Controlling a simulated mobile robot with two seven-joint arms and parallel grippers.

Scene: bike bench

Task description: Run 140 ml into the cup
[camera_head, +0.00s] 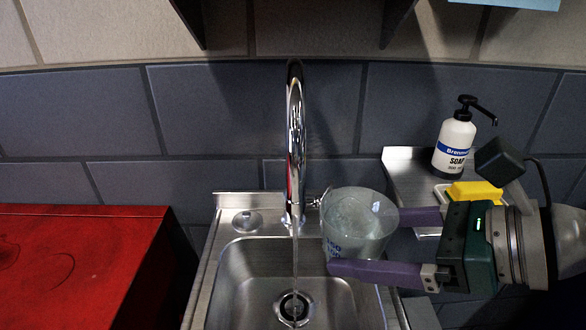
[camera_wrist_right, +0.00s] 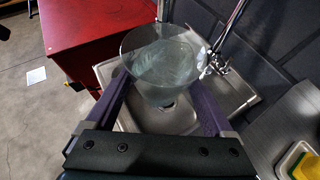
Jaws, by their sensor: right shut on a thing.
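A clear cup (camera_head: 358,222) with blue markings low on its side is held over the right part of the sink (camera_head: 232,262). My right gripper (camera_head: 368,240) is shut on the cup, one purple finger on each side; the cup also shows in the right wrist view (camera_wrist_right: 163,65). Some clear water seems to be in the cup, but I cannot read its level. The tall chrome tap (camera_head: 295,150) stands behind the basin. A thin stream of water (camera_head: 295,255) falls from it towards the drain (camera_head: 294,306), to the left of the cup. My left gripper is not in view.
A soap bottle (camera_head: 454,143) with a black pump stands on the steel ledge (camera_head: 405,172) at right. A yellow sponge (camera_head: 474,191) lies in a tray beside my right wrist. A red cabinet (camera_head: 80,260) is left of the sink. The basin's left half is clear.

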